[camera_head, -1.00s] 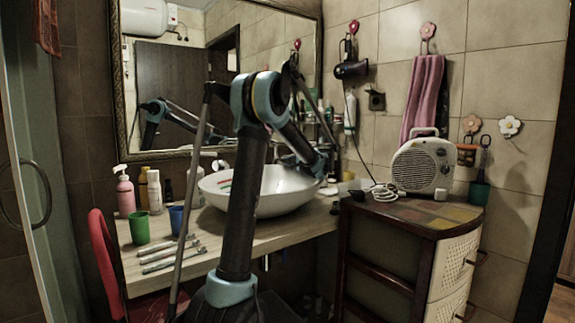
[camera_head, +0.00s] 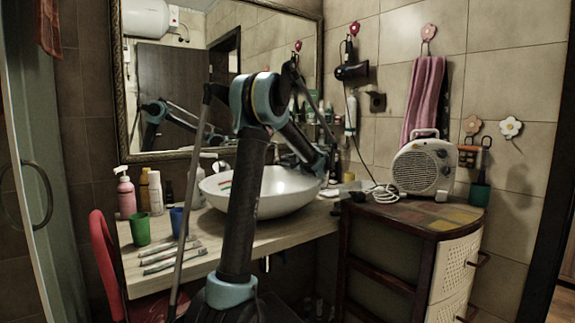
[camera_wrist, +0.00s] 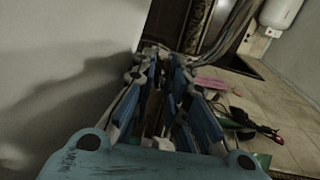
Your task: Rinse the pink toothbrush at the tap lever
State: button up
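The white basin (camera_head: 275,192) stands on the wooden counter, partly hidden by my arm. My forearm reaches down to its far right side, and the gripper itself is hidden there in the head view. In the wrist view my gripper (camera_wrist: 165,62) shows two blue fingers, dark and close together, beside a large pale surface at left. Whether they hold anything is unclear. Several toothbrush-like sticks (camera_head: 170,256) lie on the counter's front left; I cannot pick out a pink one. The tap lever is not clearly visible in either view.
A green cup (camera_head: 140,229), a blue cup (camera_head: 177,220) and a pink pump bottle (camera_head: 126,194) stand on the counter's left. A heater (camera_head: 424,167) sits on the cabinet at right. A mirror (camera_head: 180,80) hangs behind the basin. A red chair (camera_head: 104,262) is at left.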

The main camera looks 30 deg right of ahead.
jog(key=s+d+r, duration=0.1)
jog(key=s, duration=1)
jog(key=shift+s+r, duration=0.3)
jog(key=shift+s, duration=0.05)
